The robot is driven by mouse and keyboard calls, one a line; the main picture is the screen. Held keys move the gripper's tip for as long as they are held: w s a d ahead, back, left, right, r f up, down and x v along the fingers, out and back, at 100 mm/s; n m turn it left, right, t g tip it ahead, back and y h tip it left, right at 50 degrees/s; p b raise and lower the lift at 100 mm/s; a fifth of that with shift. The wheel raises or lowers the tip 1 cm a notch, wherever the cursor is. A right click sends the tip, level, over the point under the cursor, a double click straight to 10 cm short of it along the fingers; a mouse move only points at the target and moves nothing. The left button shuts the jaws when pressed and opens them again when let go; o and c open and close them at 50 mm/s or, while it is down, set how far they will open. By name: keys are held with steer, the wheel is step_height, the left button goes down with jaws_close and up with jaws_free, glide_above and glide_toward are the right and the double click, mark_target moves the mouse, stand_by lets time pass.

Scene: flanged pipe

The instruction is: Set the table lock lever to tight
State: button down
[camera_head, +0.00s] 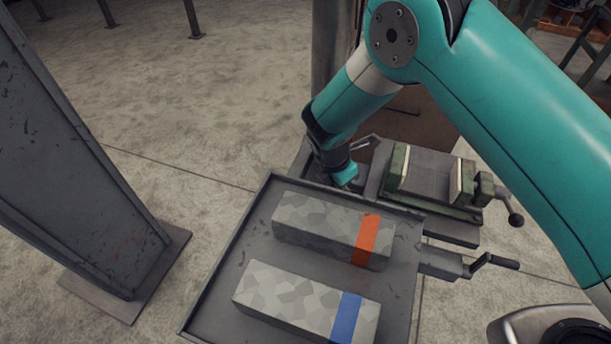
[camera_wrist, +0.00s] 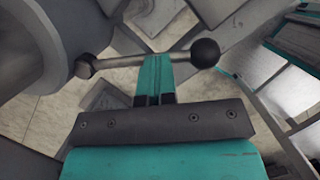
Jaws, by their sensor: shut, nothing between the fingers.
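In the wrist view, the table lock lever is a grey metal rod (camera_wrist: 125,61) with a black ball knob (camera_wrist: 205,53) at its right end and a round pivot (camera_wrist: 86,67) at its left end. The pivot sits beside a large grey cylinder. My gripper (camera_wrist: 156,66) is shut and empty. Its teal fingertips overlap the rod between pivot and knob; I cannot tell if they touch it. In the head view my gripper (camera_head: 346,175) points down behind the tray, beside the machine table, and hides most of the lever.
A green vise (camera_head: 430,185) with a crank handle stands on the table right of my gripper. In front is a dark tray (camera_head: 222,268) holding a block with an orange band (camera_head: 318,228) and one with a blue band (camera_head: 300,300). A grey post (camera_head: 70,150) stands left.

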stand_by(0.8)
steer(key=s+a+r, duration=0.2)
steer(key=r, duration=0.3)
steer(key=s+a+r+b, duration=0.1)
steer(key=s+a+r, duration=0.1)
steer(key=r, duration=0.3)
steer(key=shift+a+r, duration=0.2)
steer(key=shift+a, duration=0.55)
steer(key=shift+r, duration=0.1)
steer(key=s+d+r+m+g+y, duration=0.1)
steer(key=s+d+r+m+y, duration=0.2)
steer(key=s+d+r+m, duration=0.5)
steer(key=s+d+r+m+g+y, duration=0.1)
steer(key=s+d+r+m+y, duration=0.15)
steer(key=s+r+m, duration=0.6)
steer(key=s+d+r+m+y, duration=0.1)
steer(key=s+d+r, duration=0.1)
steer(key=s+r, duration=0.2)
steer(key=s, duration=0.3)
steer(key=shift+d+r+m, duration=0.35)
steer(key=shift+d, duration=0.05)
